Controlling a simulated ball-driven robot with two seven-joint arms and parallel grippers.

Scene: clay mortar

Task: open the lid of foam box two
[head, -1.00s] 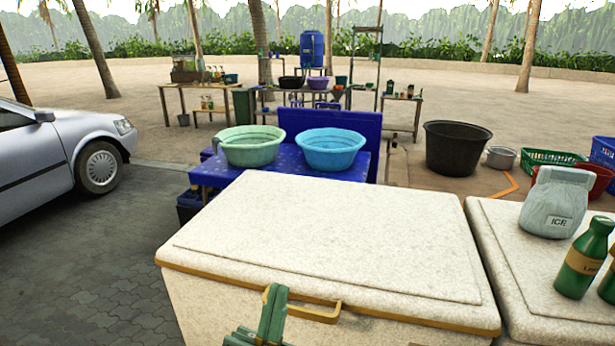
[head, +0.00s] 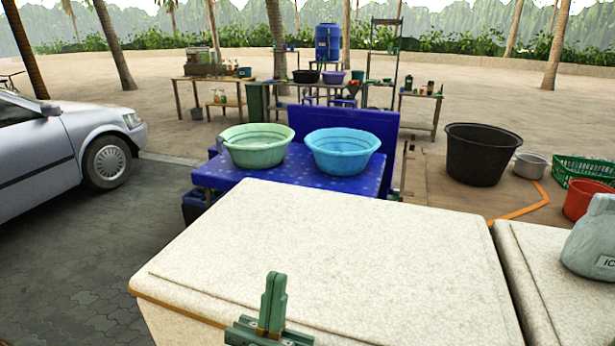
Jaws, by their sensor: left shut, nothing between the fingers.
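A large speckled white foam box fills the lower middle of the head view, its flat lid (head: 335,250) shut. A yellow-brown rim (head: 180,308) runs along the lid's front edge. A second foam box (head: 545,270) stands close to its right, its lid also shut. No number shows on either, so I cannot tell which is box two. My green left gripper (head: 274,287) is at the front edge of the middle lid, fingers pointing up, shut and empty. Whether it touches the lid is unclear. The lid's handle is not visible. My right gripper is not in view.
A grey ice bag (head: 592,240) sits on the right box's lid. Behind the middle box, a blue table (head: 215,178) holds a green basin (head: 257,146) and a blue basin (head: 342,152). A car (head: 65,150) is at left. The middle lid is bare.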

